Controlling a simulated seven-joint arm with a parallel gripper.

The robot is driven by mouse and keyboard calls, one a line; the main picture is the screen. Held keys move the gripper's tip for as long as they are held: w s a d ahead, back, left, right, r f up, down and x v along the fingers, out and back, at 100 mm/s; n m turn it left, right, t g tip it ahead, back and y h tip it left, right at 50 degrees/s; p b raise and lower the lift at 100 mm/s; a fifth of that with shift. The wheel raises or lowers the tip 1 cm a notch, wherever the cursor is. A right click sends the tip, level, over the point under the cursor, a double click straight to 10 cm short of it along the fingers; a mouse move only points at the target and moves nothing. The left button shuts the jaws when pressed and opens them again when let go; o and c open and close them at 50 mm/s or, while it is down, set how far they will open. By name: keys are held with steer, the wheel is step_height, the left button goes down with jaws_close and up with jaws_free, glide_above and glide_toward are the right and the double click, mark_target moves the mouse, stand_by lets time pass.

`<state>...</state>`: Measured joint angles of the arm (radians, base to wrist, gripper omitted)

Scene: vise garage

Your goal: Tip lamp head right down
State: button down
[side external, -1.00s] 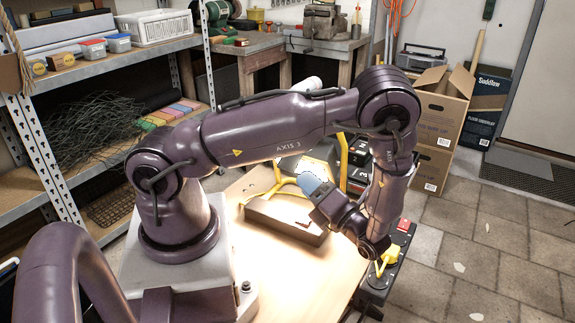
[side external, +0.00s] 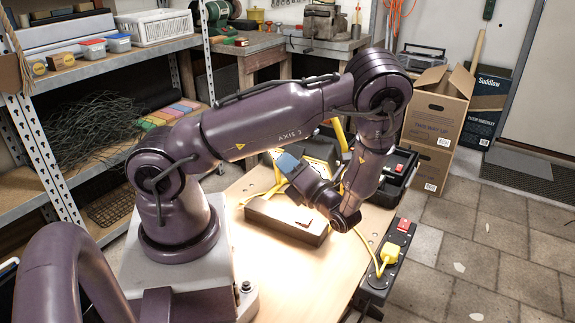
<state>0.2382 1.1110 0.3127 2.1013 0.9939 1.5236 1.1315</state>
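A work lamp with a dark head (side external: 322,150) and yellow tube frame (side external: 262,192) stands on the wooden bench top, partly hidden behind my arm. Bright light falls on the bench around it. My gripper (side external: 287,163) is in front of the lamp, with its blue-grey end pointing up and left close to the lamp's head and frame. I cannot tell whether it touches the lamp. The gap between its fingers does not show, so I cannot tell if it is open or shut.
A long brown block (side external: 285,220) lies on the bench below my gripper. A black power strip (side external: 385,265) with a yellow plug and cord runs along the bench's right edge. Black cases (side external: 397,170) stand behind. The front of the bench top (side external: 290,280) is clear.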

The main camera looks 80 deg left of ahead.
steer(key=shift+d+f, duration=0.1)
steer(key=shift+f, duration=0.8)
steer(key=c, duration=1.2)
jaws_free()
steer(key=v, duration=1.2)
steer(key=shift+w+d+f, duration=0.1)
steer(key=shift+d, duration=0.3)
